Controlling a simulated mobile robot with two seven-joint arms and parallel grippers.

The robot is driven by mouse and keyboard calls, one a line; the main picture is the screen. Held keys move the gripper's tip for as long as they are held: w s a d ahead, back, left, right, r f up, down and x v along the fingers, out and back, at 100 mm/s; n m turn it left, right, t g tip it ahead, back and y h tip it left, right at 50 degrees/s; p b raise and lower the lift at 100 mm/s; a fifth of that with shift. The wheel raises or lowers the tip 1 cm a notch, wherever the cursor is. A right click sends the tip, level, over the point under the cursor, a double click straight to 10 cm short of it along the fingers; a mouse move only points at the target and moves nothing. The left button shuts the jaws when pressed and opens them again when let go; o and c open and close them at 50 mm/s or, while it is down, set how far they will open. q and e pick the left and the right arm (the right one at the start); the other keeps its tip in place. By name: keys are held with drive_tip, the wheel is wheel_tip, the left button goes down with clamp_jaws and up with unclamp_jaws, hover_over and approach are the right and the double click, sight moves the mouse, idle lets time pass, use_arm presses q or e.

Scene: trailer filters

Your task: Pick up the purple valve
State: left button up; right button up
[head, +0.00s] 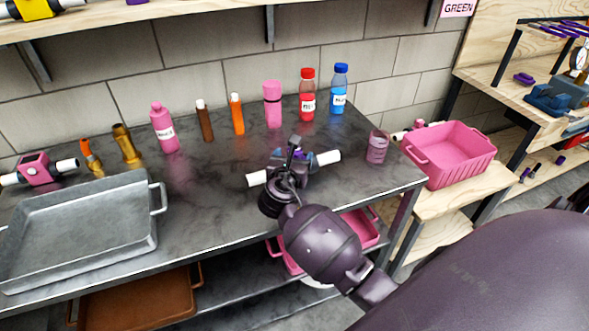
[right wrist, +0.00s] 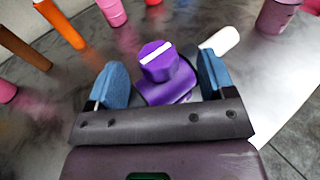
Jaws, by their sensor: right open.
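The purple valve (right wrist: 167,75) has a purple body and knob with a white stripe, and a white pipe end (right wrist: 220,41) sticks out to its right in the right wrist view. In the head view the valve lies on the dark table, mostly hidden by my right gripper (head: 296,158); its white pipe ends (head: 326,157) show on both sides. My right gripper also shows in the right wrist view (right wrist: 160,84), open, with its blue fingers on either side of the valve. I cannot tell whether they touch it. My left gripper is not in view.
Several bottles, including a red one (head: 307,95) and a blue one (head: 339,90), stand along the back of the table. A grey metal tray (head: 152,241) and a pink valve (head: 36,168) are at left. A pink jar (head: 377,148) and pink crate (head: 478,160) are at right.

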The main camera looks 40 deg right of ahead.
drive_tip(key=x, duration=0.3)
drive_tip(key=shift+w, duration=0.25)
drive_tip(key=shift+c, duration=0.2)
clamp_jaws()
